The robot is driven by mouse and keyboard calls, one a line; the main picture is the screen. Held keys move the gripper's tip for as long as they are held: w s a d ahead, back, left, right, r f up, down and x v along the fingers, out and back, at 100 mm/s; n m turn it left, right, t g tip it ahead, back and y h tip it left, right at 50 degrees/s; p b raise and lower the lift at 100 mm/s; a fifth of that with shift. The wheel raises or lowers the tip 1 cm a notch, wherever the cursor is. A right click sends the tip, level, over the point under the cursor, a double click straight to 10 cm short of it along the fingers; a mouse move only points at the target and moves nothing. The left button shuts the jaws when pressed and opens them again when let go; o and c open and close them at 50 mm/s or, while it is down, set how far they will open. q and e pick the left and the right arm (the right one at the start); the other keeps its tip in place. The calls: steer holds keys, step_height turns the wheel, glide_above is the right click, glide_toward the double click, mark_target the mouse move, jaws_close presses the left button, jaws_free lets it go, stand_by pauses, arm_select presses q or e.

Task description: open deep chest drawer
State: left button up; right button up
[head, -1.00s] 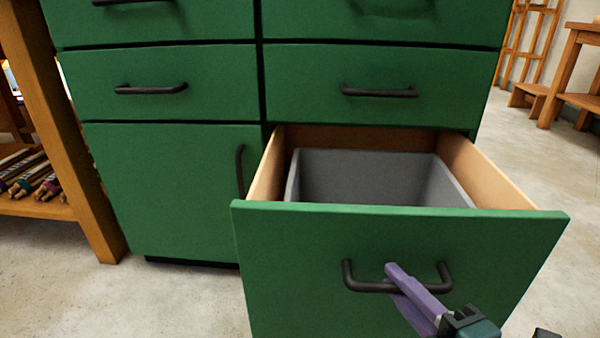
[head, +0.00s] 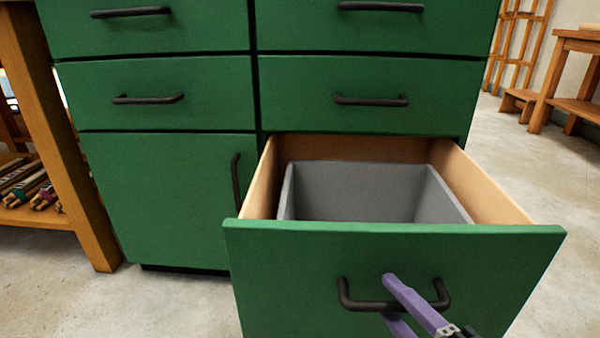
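The deep drawer (head: 300,265) at the lower right of the green chest (head: 160,190) stands well out from the body, with its wooden sides showing. Its front has a dark bar handle (head: 358,304). My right gripper (head: 389,299) is at the handle's right half. One purple finger lies over the bar and the other below it, with a gap between them, so the gripper looks open around the bar. Whether a finger touches the bar is unclear. My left gripper is not in view.
A grey bin (head: 375,190) sits inside the drawer. Closed drawers with dark handles are above, and a closed door (head: 165,200) is at left. A wooden shelf unit (head: 85,170) stands at far left. Concrete floor (head: 540,170) is clear at right.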

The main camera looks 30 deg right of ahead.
steer(key=shift+s, duration=0.1)
steer(key=shift+s+r+p, duration=0.2)
steer(key=shift+s+p, duration=0.15)
steer(key=p+v, duration=0.3)
steer(key=v, duration=0.6)
steer(key=shift+f, duration=0.1)
